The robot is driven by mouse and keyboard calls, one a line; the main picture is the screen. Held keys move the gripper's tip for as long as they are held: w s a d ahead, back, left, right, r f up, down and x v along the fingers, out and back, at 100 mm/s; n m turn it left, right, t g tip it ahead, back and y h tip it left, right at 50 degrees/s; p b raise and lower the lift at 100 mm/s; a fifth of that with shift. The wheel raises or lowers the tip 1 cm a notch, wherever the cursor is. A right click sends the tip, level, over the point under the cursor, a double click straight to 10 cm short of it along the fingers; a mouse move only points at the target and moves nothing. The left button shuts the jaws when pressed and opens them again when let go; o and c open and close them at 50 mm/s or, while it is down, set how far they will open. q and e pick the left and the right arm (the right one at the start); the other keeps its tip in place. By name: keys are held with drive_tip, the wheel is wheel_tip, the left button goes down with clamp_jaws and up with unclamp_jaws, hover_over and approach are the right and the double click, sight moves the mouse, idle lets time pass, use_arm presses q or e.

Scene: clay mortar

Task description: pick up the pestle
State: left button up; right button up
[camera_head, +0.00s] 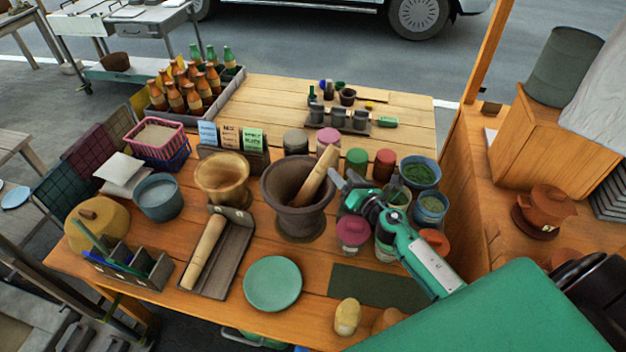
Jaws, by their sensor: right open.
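A wooden pestle (318,174) leans in the dark clay mortar (297,222), its upper end rising to the right above the rim and its lower end hidden inside. My right gripper (341,184) is open just right of this pestle, near the mortar's right rim. I cannot tell whether it touches either one. A second light wooden pestle (204,250) lies in a brown tray (232,254) at the front left. My left gripper is not in view.
A tan mortar (222,180) stands left of the dark one. Lidded jars, including a maroon one (352,231), and bowls of green herbs (419,172) crowd around my right arm. A green plate (272,283) and dark mat (378,289) lie in front.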

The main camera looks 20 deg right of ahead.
sight(333, 161)
drive_tip(key=w, duration=0.3)
drive_tip(key=shift+a, duration=0.25)
drive_tip(key=shift+w+r+p, duration=0.2)
drive_tip(key=shift+w+p, duration=0.15)
drive_tip(key=shift+p, duration=0.05)
drive_tip(key=w+p, duration=0.1)
drive_tip(key=w, duration=0.2)
drive_tip(key=shift+w+a+r, duration=0.15)
drive_tip(key=shift+w, duration=0.05)
drive_tip(key=shift+w+a, duration=0.1)
drive_tip(key=shift+w, duration=0.4)
clamp_jaws()
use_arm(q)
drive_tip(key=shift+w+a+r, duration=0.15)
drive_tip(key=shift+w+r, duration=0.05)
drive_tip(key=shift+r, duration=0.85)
